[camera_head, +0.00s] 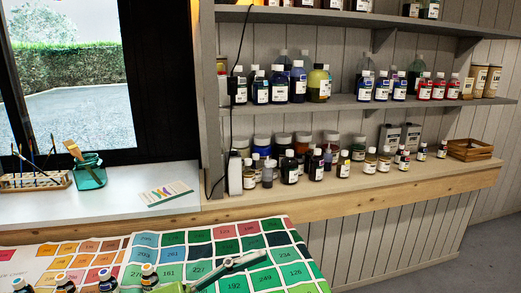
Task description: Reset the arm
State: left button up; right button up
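Neither of my grippers shows in the head view, and no arm can be made out for certain. A long pale green object (230,266) lies over the printed colour chart (282,237) at the bottom. I cannot tell what it is.
Several small dark bottles (107,280) stand along the chart's near edge. A white ledge (120,208) holds a brush rack (35,181), a green glass jar (89,173) and a small card (167,194). Shelves (350,103) crowded with bottles and a wooden crate (470,150) are behind.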

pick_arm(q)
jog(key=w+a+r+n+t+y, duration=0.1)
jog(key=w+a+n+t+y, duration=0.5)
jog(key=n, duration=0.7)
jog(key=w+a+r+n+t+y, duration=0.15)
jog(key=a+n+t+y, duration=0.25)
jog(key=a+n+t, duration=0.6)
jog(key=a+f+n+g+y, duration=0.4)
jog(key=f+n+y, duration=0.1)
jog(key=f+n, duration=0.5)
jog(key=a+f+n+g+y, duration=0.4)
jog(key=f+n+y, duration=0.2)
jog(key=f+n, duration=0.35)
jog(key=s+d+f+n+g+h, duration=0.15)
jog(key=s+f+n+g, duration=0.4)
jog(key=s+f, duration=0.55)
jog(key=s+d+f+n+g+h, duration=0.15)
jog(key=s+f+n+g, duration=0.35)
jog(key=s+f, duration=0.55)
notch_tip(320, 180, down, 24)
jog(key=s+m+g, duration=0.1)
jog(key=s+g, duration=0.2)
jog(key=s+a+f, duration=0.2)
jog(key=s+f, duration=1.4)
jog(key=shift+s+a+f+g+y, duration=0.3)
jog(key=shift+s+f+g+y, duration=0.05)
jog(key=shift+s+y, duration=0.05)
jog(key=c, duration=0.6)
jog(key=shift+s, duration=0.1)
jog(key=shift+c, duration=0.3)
